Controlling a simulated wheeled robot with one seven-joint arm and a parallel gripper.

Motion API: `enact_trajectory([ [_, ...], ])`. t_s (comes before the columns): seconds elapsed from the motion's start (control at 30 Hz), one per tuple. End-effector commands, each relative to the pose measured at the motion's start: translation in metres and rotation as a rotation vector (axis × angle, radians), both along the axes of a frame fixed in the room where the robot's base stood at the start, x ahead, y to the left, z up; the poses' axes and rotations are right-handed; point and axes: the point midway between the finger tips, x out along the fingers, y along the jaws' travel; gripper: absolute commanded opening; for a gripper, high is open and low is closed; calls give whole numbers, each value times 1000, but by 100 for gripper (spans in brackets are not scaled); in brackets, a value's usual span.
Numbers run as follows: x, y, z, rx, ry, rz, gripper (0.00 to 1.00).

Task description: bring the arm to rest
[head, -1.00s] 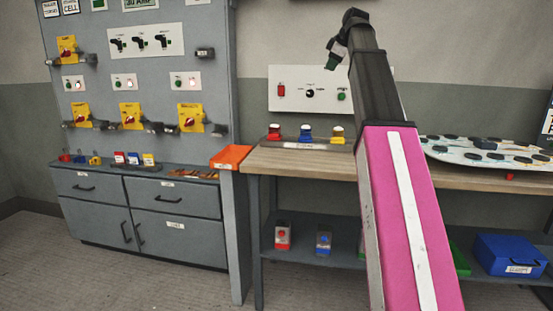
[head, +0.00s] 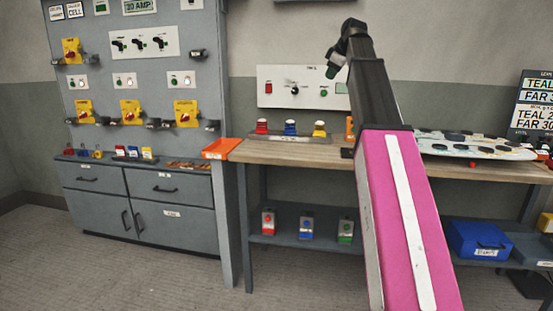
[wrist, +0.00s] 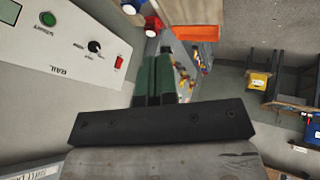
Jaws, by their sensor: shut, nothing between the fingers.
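My arm, with its pink and black links, stands raised over the workbench in the head view. My gripper (head: 334,70) is at its upper end, small and partly hidden there, in front of the wall panel (head: 303,87). In the wrist view my gripper (wrist: 155,78) shows its two green fingers side by side, shut with nothing held. The panel (wrist: 60,50), with a green button, black knob and red switch, lies left of the fingers in that view.
The wooden workbench (head: 285,153) carries red, blue and yellow capped pieces, an orange tray (head: 221,148) and a pale mould (head: 470,146). A blue box (head: 479,240) sits on the lower shelf. A grey cabinet (head: 140,208) stands left. The floor in front is open.

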Motion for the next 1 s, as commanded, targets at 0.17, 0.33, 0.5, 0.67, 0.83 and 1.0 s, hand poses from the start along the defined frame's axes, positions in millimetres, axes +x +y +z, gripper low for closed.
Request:
enact_trajectory([
  [0.17,2,1,-33,14,32,-40,0],
  [0.33,4,2,-75,29,74,-92,0],
  [0.5,2,3,-140,53,137,-175,0],
  [0.67,-5,5,-213,74,209,-277,0],
  [0.83,-19,8,-289,91,282,-385,0],
  [1.0,-39,10,-359,101,348,-492,0],
])
